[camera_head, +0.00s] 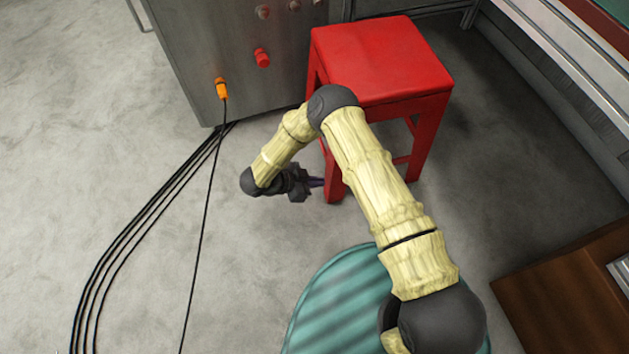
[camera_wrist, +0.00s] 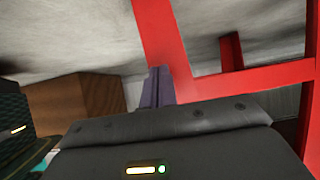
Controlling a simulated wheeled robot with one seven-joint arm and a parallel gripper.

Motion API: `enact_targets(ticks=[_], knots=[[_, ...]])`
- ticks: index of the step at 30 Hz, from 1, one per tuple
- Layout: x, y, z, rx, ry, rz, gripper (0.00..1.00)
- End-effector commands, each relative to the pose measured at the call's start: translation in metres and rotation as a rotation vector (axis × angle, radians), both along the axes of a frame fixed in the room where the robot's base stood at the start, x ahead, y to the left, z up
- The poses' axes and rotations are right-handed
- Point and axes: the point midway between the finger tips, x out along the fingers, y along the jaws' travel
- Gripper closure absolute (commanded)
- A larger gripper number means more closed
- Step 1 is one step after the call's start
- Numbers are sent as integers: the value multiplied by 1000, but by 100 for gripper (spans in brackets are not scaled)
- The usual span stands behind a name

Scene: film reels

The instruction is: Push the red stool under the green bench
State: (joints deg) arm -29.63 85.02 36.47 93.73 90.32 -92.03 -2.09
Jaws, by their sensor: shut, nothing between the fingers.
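The red stool (camera_head: 380,58) stands upright on the grey floor in the head view, beside a metal cabinet. Its red legs and rungs also show close up in the wrist view (camera_wrist: 168,45). My gripper (camera_head: 317,182) is low beside the stool's near left leg, left of it. Its purple fingers are together and empty in the wrist view (camera_wrist: 157,86). The fingertips are at or very near the leg; I cannot tell if they touch. A green surface with a red edge (camera_head: 606,18), perhaps the green bench, shows only in part at the top right.
The metal cabinet (camera_head: 205,60) with an orange plug (camera_head: 221,88) stands left of the stool. Black cables (camera_head: 140,230) run over the floor. A brown wooden box (camera_head: 560,300) is at the lower right. Bare floor (camera_head: 510,130) lies right of the stool, before a grey panel.

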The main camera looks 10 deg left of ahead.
Motion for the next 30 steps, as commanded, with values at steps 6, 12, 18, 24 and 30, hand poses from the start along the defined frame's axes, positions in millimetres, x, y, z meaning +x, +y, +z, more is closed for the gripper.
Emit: enact_targets(ticks=[6, 12, 18, 24, 30], knots=[[7, -11, 2, -1, 1, -2, 100], [13, -22, 2, -1, 0, -3, 100], [20, -32, 1, -3, 0, -4, 100], [26, -42, 1, -2, 1, -4, 100], [32, -51, 1, -3, 0, -4, 100]])
